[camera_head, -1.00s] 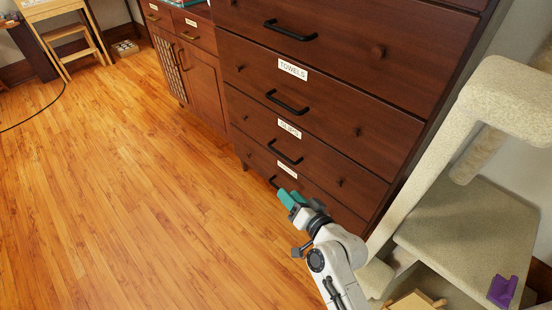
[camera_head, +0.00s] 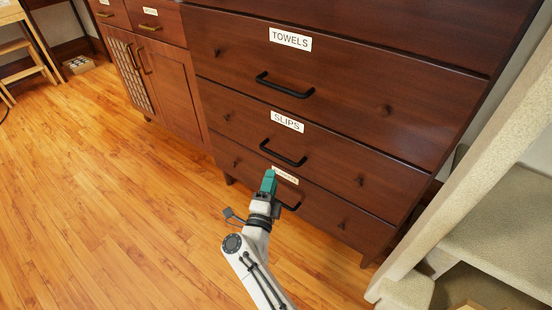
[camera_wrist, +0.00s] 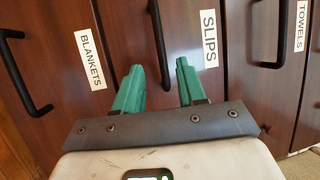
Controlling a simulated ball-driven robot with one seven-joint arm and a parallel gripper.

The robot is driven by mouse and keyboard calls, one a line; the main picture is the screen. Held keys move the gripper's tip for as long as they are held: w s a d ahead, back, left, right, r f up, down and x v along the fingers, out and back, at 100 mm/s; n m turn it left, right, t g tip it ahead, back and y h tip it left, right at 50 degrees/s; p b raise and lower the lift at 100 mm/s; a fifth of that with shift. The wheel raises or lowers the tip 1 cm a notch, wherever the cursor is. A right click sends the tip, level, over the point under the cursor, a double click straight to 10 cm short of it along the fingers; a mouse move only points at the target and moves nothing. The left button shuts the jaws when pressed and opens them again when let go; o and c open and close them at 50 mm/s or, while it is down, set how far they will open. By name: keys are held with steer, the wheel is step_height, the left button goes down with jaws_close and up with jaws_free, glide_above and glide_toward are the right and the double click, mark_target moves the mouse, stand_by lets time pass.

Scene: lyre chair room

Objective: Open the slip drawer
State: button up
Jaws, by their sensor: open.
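The slip drawer (camera_head: 225,101) is a dark brown wooden front with a white SLIPS label (camera_head: 287,121). It looks shut, flush with its neighbours. Its black bar handle (camera_head: 283,153) is below the label. My gripper (camera_head: 268,182) has teal fingers and is in front of the lower drawers, just below and left of that handle in the head view. In the wrist view, my open, empty fingers (camera_wrist: 158,82) point at the drawer front, with the slip handle (camera_wrist: 158,40) in the gap between their tips. I cannot tell how far off it is.
The towels drawer (camera_head: 340,75) is above, and the blankets drawer (camera_head: 325,205) is below, its label and handle partly hidden by my gripper. A beige carpeted stand (camera_head: 490,215) is close on the right. A lower cabinet (camera_head: 175,85) adjoins on the left. The floor (camera_head: 130,220) at left is clear.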

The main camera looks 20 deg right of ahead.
mark_target(278, 155)
steer(key=shift+b+x, duration=1.8)
steer(key=shift+x, duration=2.95)
steer(key=shift+c, duration=0.5)
jaws_close()
